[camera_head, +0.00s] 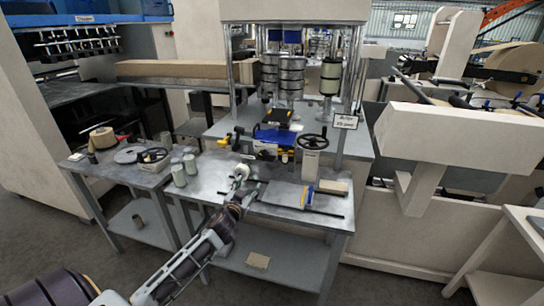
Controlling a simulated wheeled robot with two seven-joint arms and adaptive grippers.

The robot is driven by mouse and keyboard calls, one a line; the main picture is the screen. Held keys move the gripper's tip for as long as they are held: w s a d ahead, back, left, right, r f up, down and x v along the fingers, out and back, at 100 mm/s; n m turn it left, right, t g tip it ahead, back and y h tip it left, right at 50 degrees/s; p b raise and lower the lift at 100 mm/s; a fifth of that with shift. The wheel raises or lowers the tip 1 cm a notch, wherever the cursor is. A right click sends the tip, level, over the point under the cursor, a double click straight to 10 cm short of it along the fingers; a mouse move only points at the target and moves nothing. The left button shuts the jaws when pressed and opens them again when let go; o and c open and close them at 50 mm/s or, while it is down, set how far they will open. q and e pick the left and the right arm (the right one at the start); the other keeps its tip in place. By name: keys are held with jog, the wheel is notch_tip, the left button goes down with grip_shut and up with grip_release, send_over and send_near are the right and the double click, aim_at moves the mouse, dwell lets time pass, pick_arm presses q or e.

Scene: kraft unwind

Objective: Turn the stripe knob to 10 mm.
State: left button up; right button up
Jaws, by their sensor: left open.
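My left gripper (243,184) is open above the steel table (205,179), its fingers close to a small pale round part (241,170). I cannot tell whether they touch it, or whether this part is the stripe knob. A black handwheel (313,142) on a pale block stands behind and to the right of the gripper, clear of it. A small sign (345,121) hangs at the machine's right post, its lettering too small to read surely. No knob setting can be read. My right gripper is not in view.
A blue and yellow device (272,143) stands behind the gripper. Grey cylinders (179,175) stand to the left. A flat plate (280,194) and a dark rod (300,208) lie on the table to the right. A side table (115,172) holds a tape roll (102,138).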

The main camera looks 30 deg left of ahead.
pick_arm(q)
jog(key=shift+t+h, duration=0.3)
jog(key=shift+t, duration=0.5)
jog(key=r, duration=0.1)
jog(key=w+r, duration=0.1)
jog(key=r, duration=0.1)
jog(key=d+r, duration=0.1)
jog(key=r, duration=0.1)
jog(key=shift+w+r, duration=0.25)
jog(key=shift+w, duration=0.05)
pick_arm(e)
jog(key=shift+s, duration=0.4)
pick_arm(q)
jog(key=shift+w, duration=0.1)
send_near(263, 155)
jog(key=shift+p+x, duration=0.6)
jog(key=shift+x, duration=3.35)
jog(key=shift+w+a, duration=0.2)
jog(key=shift+w, duration=0.45)
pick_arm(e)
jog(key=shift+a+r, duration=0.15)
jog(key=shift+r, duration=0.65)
